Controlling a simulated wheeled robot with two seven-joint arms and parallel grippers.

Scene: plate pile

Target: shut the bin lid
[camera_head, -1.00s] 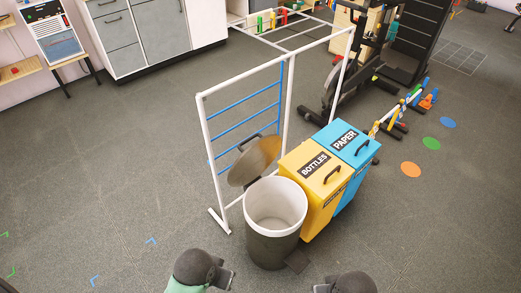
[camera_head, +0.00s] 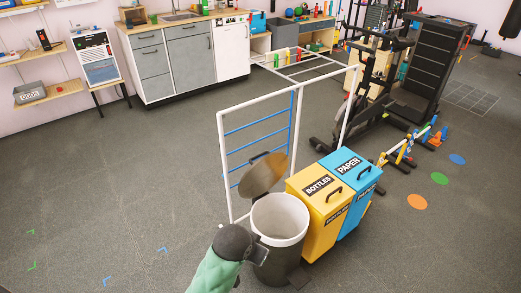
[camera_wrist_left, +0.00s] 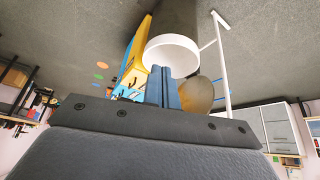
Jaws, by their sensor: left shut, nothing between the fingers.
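The round bin has a white rim and a dark grey body (camera_head: 275,262); it stands open with its light inside showing. Its round brownish lid (camera_head: 263,172) is tilted up at the back left of the rim. My left gripper (camera_head: 258,253) is at the near left side of the bin, just below the rim; I cannot tell if it touches. In the left wrist view its blue-grey fingers (camera_wrist_left: 162,88) are together and empty, with the bin's white rim (camera_wrist_left: 172,52) and part of the lid (camera_wrist_left: 197,97) beyond them. My right gripper is out of view.
A yellow BOTTLES bin (camera_head: 318,200) and a blue PAPER bin (camera_head: 350,180) stand close on the right. A white pipe frame with blue bars (camera_head: 221,165) rises behind the lid. A dark pedal (camera_head: 300,277) sticks out at the bin's foot. The floor at left is clear.

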